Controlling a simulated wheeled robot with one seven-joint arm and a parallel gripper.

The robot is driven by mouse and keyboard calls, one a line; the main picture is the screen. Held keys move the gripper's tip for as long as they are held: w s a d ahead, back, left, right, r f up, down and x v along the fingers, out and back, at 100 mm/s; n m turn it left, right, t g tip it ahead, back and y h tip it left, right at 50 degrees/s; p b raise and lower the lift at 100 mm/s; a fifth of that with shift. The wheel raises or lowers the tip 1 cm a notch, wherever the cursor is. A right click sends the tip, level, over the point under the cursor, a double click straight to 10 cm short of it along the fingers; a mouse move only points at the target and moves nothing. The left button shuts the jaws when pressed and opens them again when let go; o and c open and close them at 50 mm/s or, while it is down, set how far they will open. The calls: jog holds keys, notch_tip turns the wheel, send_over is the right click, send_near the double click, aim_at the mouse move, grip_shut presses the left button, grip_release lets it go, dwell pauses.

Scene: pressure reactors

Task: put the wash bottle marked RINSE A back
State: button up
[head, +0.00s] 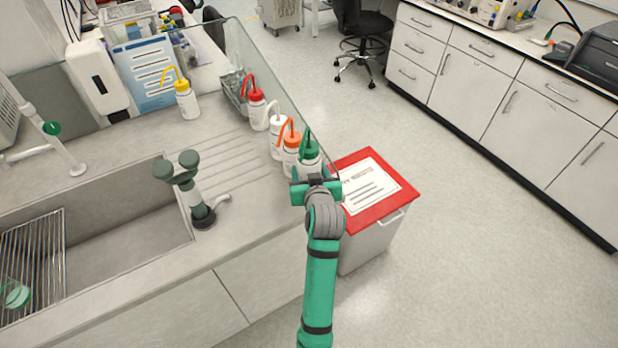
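Several white wash bottles stand on the counter by the sink, and their markings are too small to read, so I cannot tell which is RINSE A. A row at the glass screen has a red-capped bottle (258,112), a white-capped bottle (276,140), an orange-capped bottle (290,158) and a green-capped bottle (309,158). A yellow-capped bottle (187,103) stands apart to the left. My gripper (316,181) is at the near side of the green-capped bottle and overlaps its lower part. Its fingers are not clear, so I cannot tell whether it holds that bottle.
The glass screen (262,80) runs along the counter's right edge. A bin with a red lid (403,188) stands on the floor just right of my gripper. A grey-green tap (190,185) rises beside the sink (130,235). The ribbed drainboard (225,160) is clear.

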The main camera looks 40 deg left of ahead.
jog(key=shift+f, duration=1.4)
jog(key=shift+f, duration=0.15)
jog(key=o, duration=0.8)
jog(key=shift+s+d, duration=0.1)
jog(key=shift+s, duration=0.05)
jog(key=v, duration=1.1)
jog(key=shift+s+d+r, duration=0.2)
jog(key=shift+d+r, duration=0.05)
jog(key=shift+r, duration=0.1)
